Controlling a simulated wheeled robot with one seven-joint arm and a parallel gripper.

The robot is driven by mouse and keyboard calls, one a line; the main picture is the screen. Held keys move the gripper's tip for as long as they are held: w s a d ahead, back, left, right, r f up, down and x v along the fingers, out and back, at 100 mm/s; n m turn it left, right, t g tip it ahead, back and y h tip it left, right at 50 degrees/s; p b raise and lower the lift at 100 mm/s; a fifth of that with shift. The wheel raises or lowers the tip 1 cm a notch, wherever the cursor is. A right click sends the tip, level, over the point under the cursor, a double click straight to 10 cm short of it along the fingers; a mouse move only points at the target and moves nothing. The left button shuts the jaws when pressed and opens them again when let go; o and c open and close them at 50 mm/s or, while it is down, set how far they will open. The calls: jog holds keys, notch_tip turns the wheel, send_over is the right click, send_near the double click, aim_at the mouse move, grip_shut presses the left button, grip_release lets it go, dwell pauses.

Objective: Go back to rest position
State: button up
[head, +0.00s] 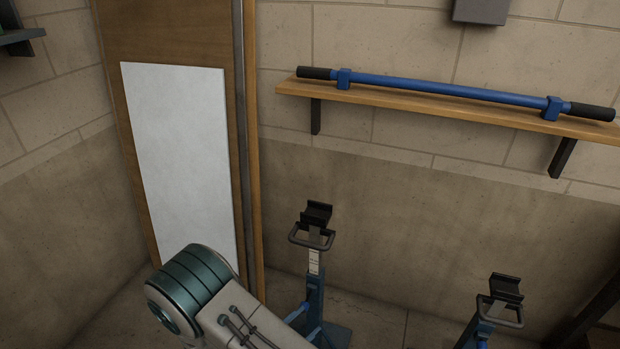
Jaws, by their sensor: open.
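My arm (215,300) shows at the bottom of the head view, a grey link with a dark teal joint. My gripper is outside the picture. A blue tube (440,90) with black ends lies along a wooden wall shelf (390,98). Two blue clamps hold it, one near each end. The left stand's lower part is partly behind my arm.
A wooden door (170,40) with a pale panel (180,150) is at the left, behind my arm. A grey box (481,10) hangs on the wall above the shelf. A dark shelf (20,36) juts in at the upper left. Floor (385,318) shows between the stands.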

jog(key=s+d+r+m+g+p, duration=0.1)
jog(key=d+r+m+g+p, duration=0.3)
jog(key=r, duration=0.4)
jog(key=s+d+r+m+g+y+p, duration=0.1)
jog(key=d+r+m+g, duration=0.4)
jog(key=r, duration=0.2)
jog(key=s+d+r+m+g+p, duration=0.25)
jog(key=d+r+m+g, duration=0.2)
jog(key=r, duration=0.35)
jog(key=s+d+r+m+t+y+p, duration=0.1)
jog(key=s+r+m+t+y+p, duration=0.1)
jog(key=r, duration=0.8)
jog(key=s+d+r+m+t+y+p, duration=0.1)
jog(key=s+d+r+m+y+p, duration=0.1)
jog(key=s+r+m+y+p, duration=0.2)
notch_tip(320, 180, up, 7)
jog(key=m+y+p, duration=0.3)
jog(key=y, duration=0.1)
jog(key=shift+s+r+t+y, duration=0.15)
jog(key=shift+t+y, duration=0.2)
jog(key=shift+y, duration=0.05)
